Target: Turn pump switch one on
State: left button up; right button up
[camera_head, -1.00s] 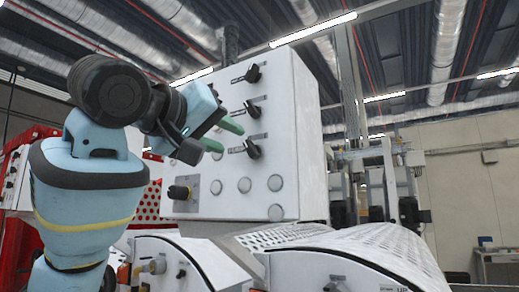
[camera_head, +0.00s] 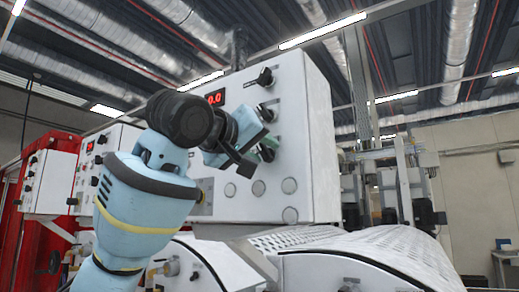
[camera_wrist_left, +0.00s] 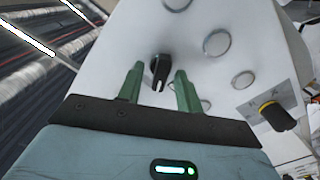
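Labels are too small to read, so I cannot tell which is pump switch one. My left gripper (camera_head: 268,149) is at the lowest switch. In the left wrist view its green fingers (camera_wrist_left: 158,82) are open, one on each side of a black switch knob (camera_wrist_left: 159,70), with gaps visible. My right gripper is not in view.
Round buttons (camera_head: 258,188) lie below the switches. A yellow-and-black knob (camera_wrist_left: 277,115) shows in the left wrist view. A red display (camera_head: 216,98) is at the panel's upper left. White perforated covers (camera_head: 370,245) stand below, and a red machine frame (camera_head: 45,215) is at left.

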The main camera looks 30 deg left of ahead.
pick_arm(q)
grip_shut()
jog(key=shift+m, duration=0.3)
jog(key=m, duration=0.5)
jog(key=shift+d, duration=0.1)
jog(key=m, duration=0.6)
jog(key=shift+d, duration=0.1)
jog(key=shift+m, duration=0.3)
dwell(0.4)
grip_release()
jog(key=shift+s, duration=0.1)
